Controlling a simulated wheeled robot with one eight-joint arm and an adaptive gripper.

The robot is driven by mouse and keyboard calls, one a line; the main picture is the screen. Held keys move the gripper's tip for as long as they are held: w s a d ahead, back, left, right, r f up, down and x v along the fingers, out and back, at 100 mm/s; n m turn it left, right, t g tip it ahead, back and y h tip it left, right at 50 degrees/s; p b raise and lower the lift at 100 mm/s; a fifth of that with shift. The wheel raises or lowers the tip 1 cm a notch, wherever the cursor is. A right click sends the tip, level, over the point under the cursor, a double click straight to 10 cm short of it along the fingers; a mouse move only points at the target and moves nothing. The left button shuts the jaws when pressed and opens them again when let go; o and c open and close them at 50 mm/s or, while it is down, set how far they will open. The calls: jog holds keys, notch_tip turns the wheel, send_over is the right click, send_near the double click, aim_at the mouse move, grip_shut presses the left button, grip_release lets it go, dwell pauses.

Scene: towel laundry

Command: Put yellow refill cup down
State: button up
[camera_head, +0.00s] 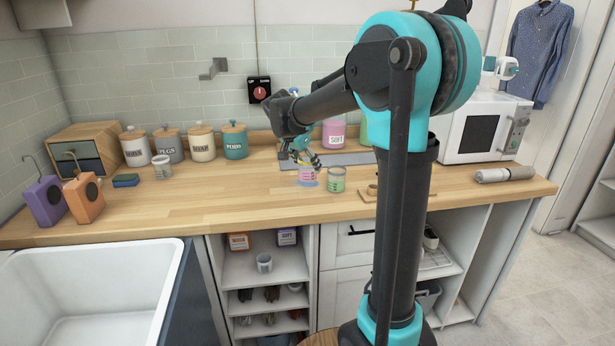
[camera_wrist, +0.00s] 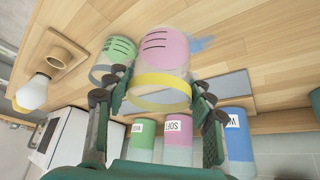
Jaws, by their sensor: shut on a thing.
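The yellow refill cup is a clear cup with a yellow band and pink contents with dark lines; it shows in the wrist view (camera_wrist: 162,97) and in the head view (camera_head: 307,174). My gripper (camera_head: 304,157) is shut on it, with one finger on each side in the wrist view (camera_wrist: 158,84). The cup is upright, at or just above the wooden counter (camera_head: 220,205); I cannot tell whether its base touches. A blue patch (camera_head: 309,184) shows on the counter by its base. A similar cup with green contents (camera_head: 336,180) stands close beside it, on the right in the head view.
A pink bottle marked SOFT (camera_head: 333,134) stands behind on a grey strip, with green and blue bottles (camera_wrist: 237,147) near it. A board with a small wooden holder (camera_head: 372,190) lies to the right. Lidded canisters (camera_head: 201,143) stand left; the front counter is clear.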

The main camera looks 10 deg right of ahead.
aim_at(308, 175)
jog(key=shift+f, duration=2.25)
jog(key=o, duration=1)
jog(key=shift+f, duration=0.1)
jog(key=v, duration=1.2)
jog(key=shift+s, duration=0.1)
